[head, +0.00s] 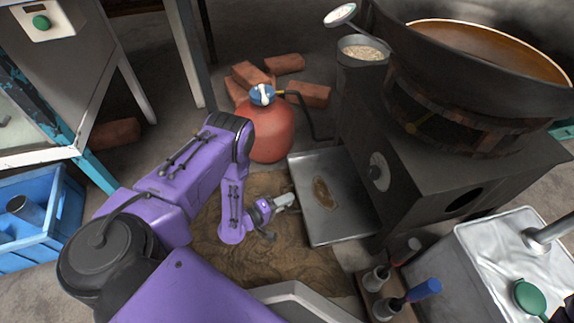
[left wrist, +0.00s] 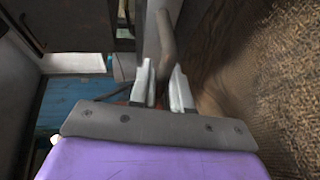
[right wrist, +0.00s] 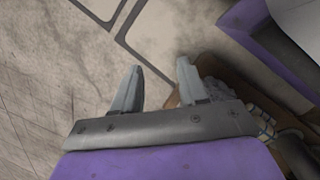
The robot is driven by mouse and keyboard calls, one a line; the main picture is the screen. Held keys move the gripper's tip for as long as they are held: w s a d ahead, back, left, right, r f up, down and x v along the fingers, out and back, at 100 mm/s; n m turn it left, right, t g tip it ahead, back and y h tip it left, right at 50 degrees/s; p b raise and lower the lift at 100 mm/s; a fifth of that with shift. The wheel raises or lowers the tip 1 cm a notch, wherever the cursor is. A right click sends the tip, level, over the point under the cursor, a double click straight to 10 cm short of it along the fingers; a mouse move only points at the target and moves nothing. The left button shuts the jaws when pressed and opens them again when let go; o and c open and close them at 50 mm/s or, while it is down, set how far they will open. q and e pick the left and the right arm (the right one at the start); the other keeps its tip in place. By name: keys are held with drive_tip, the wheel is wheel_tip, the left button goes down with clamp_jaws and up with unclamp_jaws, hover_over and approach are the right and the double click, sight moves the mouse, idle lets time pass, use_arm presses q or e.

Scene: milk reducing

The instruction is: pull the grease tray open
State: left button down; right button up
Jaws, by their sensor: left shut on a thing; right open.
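The grease tray (head: 333,215) is a flat grey metal tray with a brown grease patch. It sticks out low from the front of the dark stove box (head: 425,185). My left gripper (head: 289,201) is at the tray's left edge, shut on its handle. In the left wrist view the fingers close around the grey bent handle (left wrist: 167,40); the rest of the tray is hard to make out there. My right gripper (right wrist: 154,85) is open and empty above the floor in the right wrist view, and does not show in the head view.
A red gas cylinder (head: 270,132) stands behind the tray, with bricks (head: 284,63) around it. A brown mat (head: 265,262) lies under my left arm. A large pan (head: 480,55) sits on the stove. A bottle rack (head: 375,299) stands in front of the tray.

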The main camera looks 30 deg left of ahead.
use_arm(q)
drive_tip(key=c, duration=1.2)
unclamp_jaws()
drive_tip(key=shift+o, duration=0.2)
drive_tip(key=p+v, duration=0.5)
drive_tip(key=v, duration=0.5)
drive_tip(key=shift+s+a, duration=0.15)
drive_tip(key=shift+s, duration=0.1)
use_arm(e)
drive_tip(key=w+r+m+t, duration=0.1)
drive_tip(key=w+a+r+m+t, duration=0.1)
drive_tip(key=w+a+r+m, duration=0.1)
drive_tip(key=shift+w+r+t+h, duration=0.2)
drive_tip(key=shift+t+h, duration=0.1)
drive_tip(key=shift+t, duration=0.1)
use_arm(q)
drive_tip(key=shift+r, duration=0.1)
